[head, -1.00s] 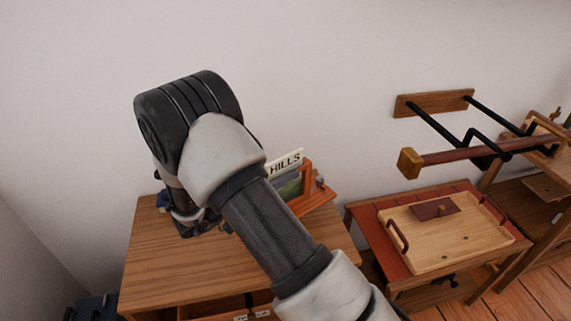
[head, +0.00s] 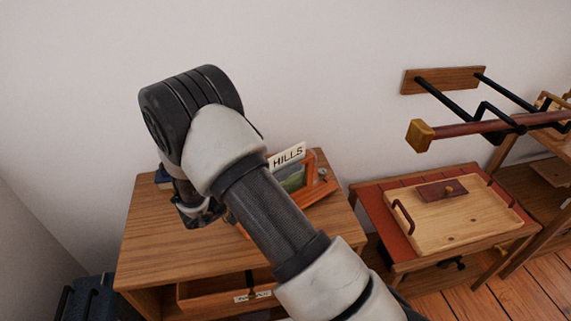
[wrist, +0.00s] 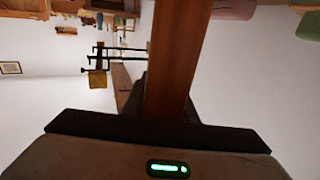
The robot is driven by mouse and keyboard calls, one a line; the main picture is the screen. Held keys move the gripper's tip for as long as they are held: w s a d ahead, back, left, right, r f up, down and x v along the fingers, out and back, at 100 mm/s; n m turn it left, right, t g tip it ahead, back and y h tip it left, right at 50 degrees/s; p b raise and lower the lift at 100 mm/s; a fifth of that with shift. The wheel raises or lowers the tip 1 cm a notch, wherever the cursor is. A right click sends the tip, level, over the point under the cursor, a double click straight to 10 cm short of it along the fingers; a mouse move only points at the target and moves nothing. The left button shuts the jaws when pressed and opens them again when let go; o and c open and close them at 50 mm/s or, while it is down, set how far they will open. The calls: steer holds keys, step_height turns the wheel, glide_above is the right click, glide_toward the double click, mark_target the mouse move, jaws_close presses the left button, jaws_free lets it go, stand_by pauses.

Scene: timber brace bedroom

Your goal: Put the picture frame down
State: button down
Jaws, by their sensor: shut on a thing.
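The picture frame (head: 297,178) has an orange-brown wooden border, a green landscape and a white label reading HILLS. It shows upright and leaning over the wooden cabinet top (head: 165,235), partly hidden behind my forearm. My gripper (head: 212,214) is low over the cabinet top at the frame's left side, and its fingers are mostly hidden. In the wrist view, a reddish-brown wooden bar of the frame (wrist: 178,60) runs up from between the dark jaws, which are shut on it. I cannot tell whether the frame touches the cabinet top.
An open drawer (head: 225,292) with a label juts from the cabinet front. To the right, a red-topped low table (head: 375,222) bears a wooden tray (head: 450,237). A wall rail (head: 470,136) sticks out above it.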

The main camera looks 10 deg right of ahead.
steer(key=shift+f+b, duration=0.35)
steer(key=shift+f, duration=0.15)
stand_by(0.7)
steer(key=c, duration=1.4)
jaws_free()
